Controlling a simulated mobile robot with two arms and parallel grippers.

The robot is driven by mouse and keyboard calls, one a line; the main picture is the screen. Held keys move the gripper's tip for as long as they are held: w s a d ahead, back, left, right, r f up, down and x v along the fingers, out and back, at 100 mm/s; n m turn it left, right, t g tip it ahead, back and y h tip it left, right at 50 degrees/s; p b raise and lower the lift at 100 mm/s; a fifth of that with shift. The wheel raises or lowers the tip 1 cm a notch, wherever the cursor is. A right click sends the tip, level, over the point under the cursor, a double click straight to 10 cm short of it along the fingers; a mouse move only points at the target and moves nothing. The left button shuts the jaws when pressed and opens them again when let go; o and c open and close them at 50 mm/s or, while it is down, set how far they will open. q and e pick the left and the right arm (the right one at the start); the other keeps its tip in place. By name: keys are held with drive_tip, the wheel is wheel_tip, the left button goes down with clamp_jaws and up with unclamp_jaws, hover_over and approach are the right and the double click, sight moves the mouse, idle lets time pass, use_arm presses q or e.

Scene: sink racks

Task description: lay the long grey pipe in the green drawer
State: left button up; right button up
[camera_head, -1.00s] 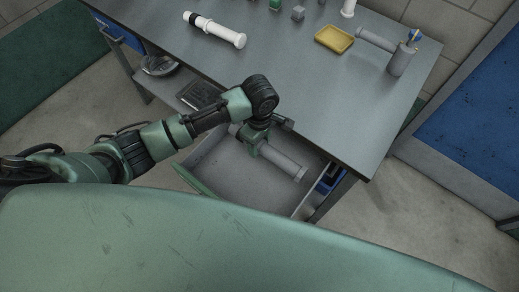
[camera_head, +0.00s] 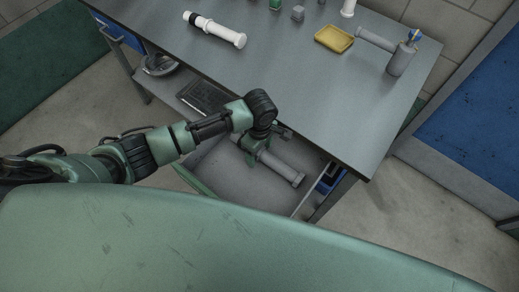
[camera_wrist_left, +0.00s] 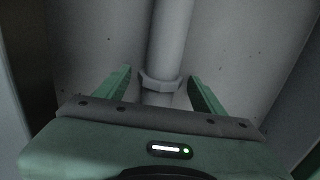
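The long grey pipe (camera_head: 285,167) lies inside the open green drawer (camera_head: 230,183), slanting from under my gripper toward the drawer's right side. My left gripper (camera_head: 250,159) is down in the drawer at the pipe's upper left part. In the left wrist view the two green fingers (camera_wrist_left: 160,92) stand apart, one on each side of the pipe (camera_wrist_left: 170,42). Gaps show between each finger and the pipe, near its collar. The pipe's near end is hidden by the gripper. My right gripper is not in view.
The grey worktable (camera_head: 290,90) is above the drawer. A lower shelf (camera_head: 190,92) holds a dark tray.

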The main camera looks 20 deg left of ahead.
use_arm(q)
wheel_tip(320, 180, up, 12)
drive_tip(key=shift+r, duration=0.15)
idle(0.5)
